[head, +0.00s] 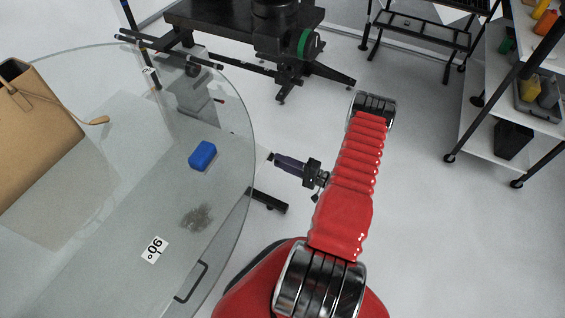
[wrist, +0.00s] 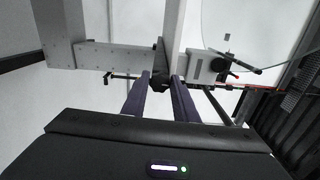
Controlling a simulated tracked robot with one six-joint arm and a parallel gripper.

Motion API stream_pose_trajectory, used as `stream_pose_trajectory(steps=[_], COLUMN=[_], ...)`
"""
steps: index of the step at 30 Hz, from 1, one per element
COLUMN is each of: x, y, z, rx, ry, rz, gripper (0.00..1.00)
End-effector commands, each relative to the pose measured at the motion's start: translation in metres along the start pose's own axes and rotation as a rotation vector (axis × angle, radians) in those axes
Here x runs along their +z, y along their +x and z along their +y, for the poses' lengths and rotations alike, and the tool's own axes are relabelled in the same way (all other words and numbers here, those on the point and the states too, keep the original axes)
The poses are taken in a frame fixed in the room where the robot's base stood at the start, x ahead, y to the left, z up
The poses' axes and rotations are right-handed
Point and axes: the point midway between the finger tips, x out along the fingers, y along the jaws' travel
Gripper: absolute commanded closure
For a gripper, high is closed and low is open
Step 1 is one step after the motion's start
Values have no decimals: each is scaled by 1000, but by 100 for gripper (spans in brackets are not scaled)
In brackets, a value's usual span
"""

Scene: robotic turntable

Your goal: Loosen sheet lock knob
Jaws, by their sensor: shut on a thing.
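My gripper (head: 275,157) reaches in from the right, below the edge of the round glass turntable plate (head: 235,95), in the head view. In the wrist view, its two dark purple fingers (wrist: 160,92) point away from me and are shut on a small black knob (wrist: 159,70). The knob sits against a light grey metal frame (wrist: 112,58), near where a horizontal bar meets an upright. The fingers cover part of the knob, so its turn angle cannot be told. In the head view the knob is too small to make out.
A black bench (head: 205,18) stands behind. Shelving (head: 500,100) is at right, with open floor before it.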

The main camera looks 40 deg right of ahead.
Motion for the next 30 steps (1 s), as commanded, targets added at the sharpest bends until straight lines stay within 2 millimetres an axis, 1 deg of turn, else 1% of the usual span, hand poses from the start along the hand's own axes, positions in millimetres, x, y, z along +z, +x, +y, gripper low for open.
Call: stream_pose_trajectory(steps=[1,12,13,18,20,30], x=[5,6,6,4,3,1], y=[1,1,1,1,1,-2], z=[3,4,4,3,2,1], rx=[5,6,7,5,4,2], ry=[1,-1,-1,-3,-4,-6], rz=[-8,-10,-10,-7,-6,-2], gripper=[96,96,72,60,56,56])
